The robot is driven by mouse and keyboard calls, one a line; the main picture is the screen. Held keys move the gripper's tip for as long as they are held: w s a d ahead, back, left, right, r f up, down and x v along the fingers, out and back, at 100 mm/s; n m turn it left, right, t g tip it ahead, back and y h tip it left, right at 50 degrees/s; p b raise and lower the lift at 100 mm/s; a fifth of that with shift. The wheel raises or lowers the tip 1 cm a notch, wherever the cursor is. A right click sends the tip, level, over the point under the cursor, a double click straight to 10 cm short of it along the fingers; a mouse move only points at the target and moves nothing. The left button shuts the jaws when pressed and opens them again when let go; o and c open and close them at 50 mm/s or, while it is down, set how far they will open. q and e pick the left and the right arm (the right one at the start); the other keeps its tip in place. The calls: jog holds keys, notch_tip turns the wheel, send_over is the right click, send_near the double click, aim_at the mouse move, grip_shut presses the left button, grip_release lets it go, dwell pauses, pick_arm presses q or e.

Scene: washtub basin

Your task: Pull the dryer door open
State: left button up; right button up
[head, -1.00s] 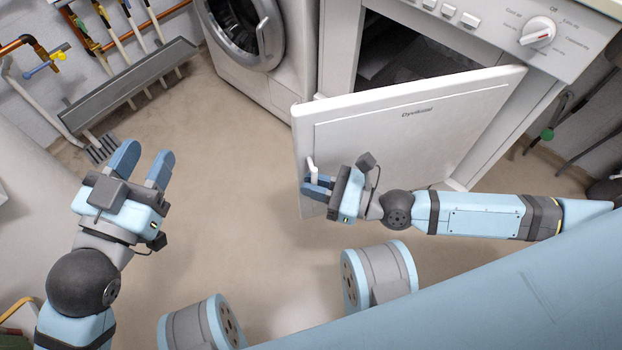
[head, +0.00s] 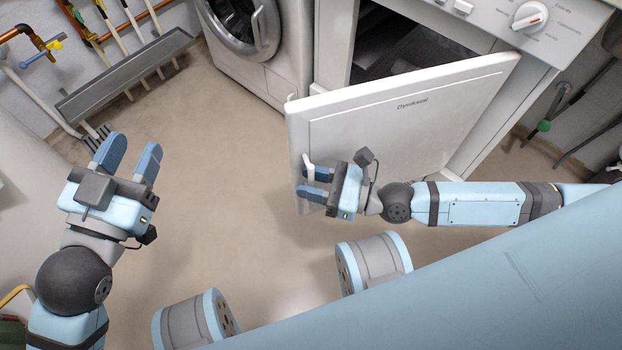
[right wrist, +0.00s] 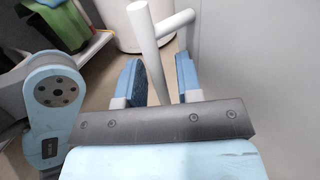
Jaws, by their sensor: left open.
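The white dryer door (head: 410,135) stands swung well out from the dryer (head: 333,50), with the dark drum opening (head: 405,50) partly showing behind it. The white bar handle (head: 308,168) is near the door's free edge. My right gripper (head: 314,183) is at the handle, its fingers spread apart. In the right wrist view the handle (right wrist: 150,50) passes between the two blue fingers (right wrist: 158,80), with gaps beside it. My left gripper (head: 129,158) is open and empty over the floor at the left, away from the door.
A washing machine (head: 270,75) stands left of the dryer. A grey wall rack (head: 125,75) with pipes is at the upper left. Black hoses and a green knob (head: 544,126) are at the right. The floor (head: 225,165) between my left gripper and the door is clear.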

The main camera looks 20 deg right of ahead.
jog(key=p+v, duration=0.1)
jog(key=v, duration=0.6)
jog(key=shift+s+d, duration=0.15)
jog(key=shift+d, duration=0.1)
